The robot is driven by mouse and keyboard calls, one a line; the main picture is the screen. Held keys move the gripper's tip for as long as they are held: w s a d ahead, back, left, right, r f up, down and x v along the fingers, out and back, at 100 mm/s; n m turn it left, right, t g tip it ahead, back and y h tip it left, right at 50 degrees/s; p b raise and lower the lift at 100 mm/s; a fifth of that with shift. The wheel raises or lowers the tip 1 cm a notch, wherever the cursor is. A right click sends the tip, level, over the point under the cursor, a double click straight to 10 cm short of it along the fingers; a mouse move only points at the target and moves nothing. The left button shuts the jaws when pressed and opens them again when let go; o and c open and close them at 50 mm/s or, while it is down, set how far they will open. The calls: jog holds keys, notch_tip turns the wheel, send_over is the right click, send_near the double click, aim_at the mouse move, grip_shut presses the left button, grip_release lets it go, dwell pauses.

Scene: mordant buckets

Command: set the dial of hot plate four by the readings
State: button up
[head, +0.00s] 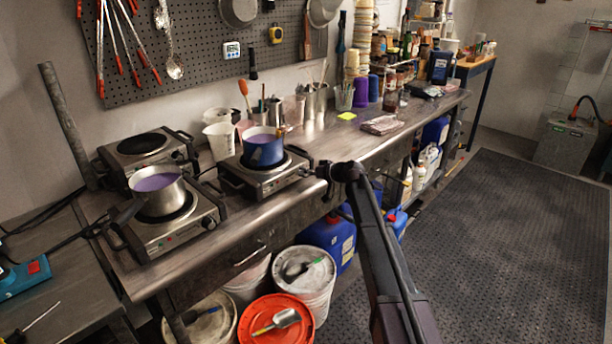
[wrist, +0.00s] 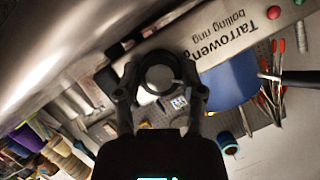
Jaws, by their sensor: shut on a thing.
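My gripper (head: 331,172) is at the front right of the hot plate (head: 262,182) that bears a blue pot (head: 264,154) of purple liquid. In the wrist view my gripper (wrist: 160,78) is shut on a round dark dial with a pale centre (wrist: 159,76). No number four is readable on any hot plate. The dial's marks cannot be read. A small white digital display (head: 231,50) hangs on the pegboard, its figures too small to read.
Another hot plate (head: 196,226) bears a steel pot (head: 158,190) of purple liquid; a bare one (head: 118,166) stands behind. Jugs and beakers crowd the bench's back. Buckets (head: 277,318) and blue canisters stand below the bench (head: 300,155). The dark floor mat (head: 500,240) is clear.

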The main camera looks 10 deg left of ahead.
jog(key=m+b, duration=0.1)
jog(key=m+g+y, duration=0.1)
jog(key=m, duration=0.1)
jog(key=shift+w+f+y+b, duration=0.15)
jog(key=shift+y+b, duration=0.15)
jog(key=shift+b, duration=0.05)
jog(key=shift+m+g+y+b, duration=0.3)
jog(key=shift+m+y+b, duration=0.1)
jog(key=shift+m, duration=0.3)
jog(key=o, duration=1.1)
jog(key=shift+o, duration=0.2)
jog(key=shift+p, duration=0.3)
